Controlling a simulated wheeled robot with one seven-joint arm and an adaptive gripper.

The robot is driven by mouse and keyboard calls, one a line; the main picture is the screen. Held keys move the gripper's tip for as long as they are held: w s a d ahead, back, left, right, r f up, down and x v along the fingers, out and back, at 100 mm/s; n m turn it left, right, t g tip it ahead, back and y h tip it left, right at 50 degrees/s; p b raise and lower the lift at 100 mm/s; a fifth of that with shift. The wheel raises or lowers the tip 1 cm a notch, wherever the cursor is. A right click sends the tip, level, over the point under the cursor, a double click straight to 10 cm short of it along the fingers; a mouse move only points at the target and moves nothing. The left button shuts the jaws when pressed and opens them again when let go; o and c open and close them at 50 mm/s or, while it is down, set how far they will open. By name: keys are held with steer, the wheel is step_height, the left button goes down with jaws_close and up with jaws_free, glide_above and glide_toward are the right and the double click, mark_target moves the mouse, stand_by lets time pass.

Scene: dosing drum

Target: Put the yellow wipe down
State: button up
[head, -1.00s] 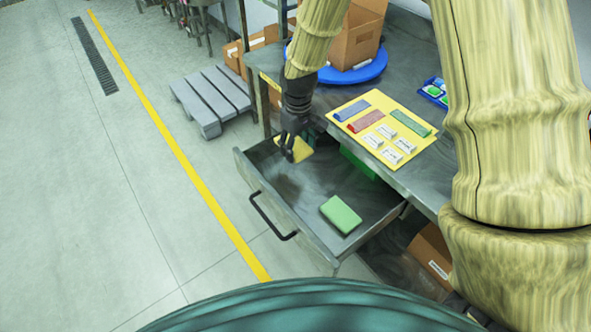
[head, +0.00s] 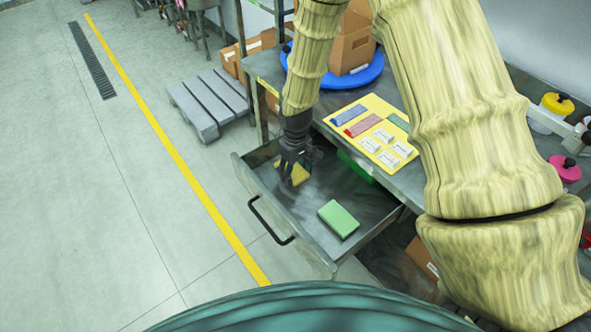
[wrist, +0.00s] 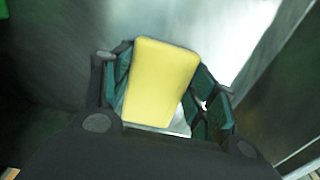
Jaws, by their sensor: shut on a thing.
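The yellow wipe (head: 293,174) is a flat yellow block between the fingers of my gripper (head: 291,170). In the wrist view, the yellow wipe (wrist: 160,82) sits tilted between the two dark green finger pads of my gripper (wrist: 163,95). My gripper is shut on it, pointing down inside the open drawer (head: 262,203), toward its back left part. I cannot tell whether the wipe touches the drawer floor. A green block (head: 339,219) lies flat on the drawer floor, nearer the front right, apart from the wipe.
The workbench (head: 267,68) stands above the drawer, holding a yellow board (head: 366,146) with colored strips and white labels. A blue turntable (head: 352,79) carries a cardboard box (head: 346,50). The drawer floor between the wipe and the green block is clear.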

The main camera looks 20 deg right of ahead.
mark_target(296, 173)
steer(key=o, duration=1)
step_height(296, 173, up, 12)
steer(key=b, duration=0.1)
stand_by(0.5)
steer(key=shift+r, duration=0.15)
